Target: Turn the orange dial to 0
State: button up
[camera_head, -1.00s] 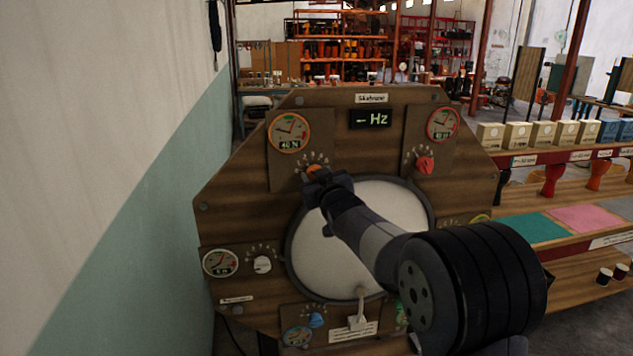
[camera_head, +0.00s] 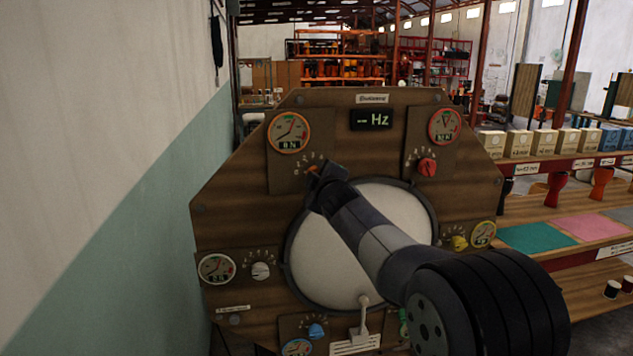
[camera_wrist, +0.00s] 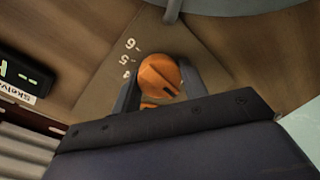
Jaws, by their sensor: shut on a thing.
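The orange dial (camera_wrist: 160,75) sits on the wooden panel, with printed numbers 4, 5 and 6 showing beside it in the wrist view. A dark pointer mark shows on its face. My gripper (camera_wrist: 155,85) is shut on the dial, one finger on either side. In the head view my gripper (camera_head: 325,180) covers most of the dial at the upper left of the panel. The orange-rimmed gauge (camera_head: 289,132) above it has its own small digital readout, which seems to read about 8. The dial's exact setting cannot be told.
A red dial (camera_head: 427,167), a white dial (camera_head: 260,270), a yellow dial (camera_head: 459,243) and a blue dial (camera_head: 316,330) sit around the drumhead (camera_head: 400,210). A lever (camera_head: 363,315) stands below. A wall (camera_head: 130,190) is close on the left.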

jog(key=shift+n, duration=0.4)
jog(key=o, duration=0.9)
jog(key=shift+o, duration=0.2)
jog(key=b+v, duration=0.2)
jog(key=v, duration=0.8)
jog(key=shift+s, duration=0.45)
jog(key=p+x, duration=0.1)
jog(key=x, duration=0.9)
jog(key=shift+w+p, duration=0.4)
jog(key=shift+w, duration=0.05)
jog(key=shift+s, duration=0.1)
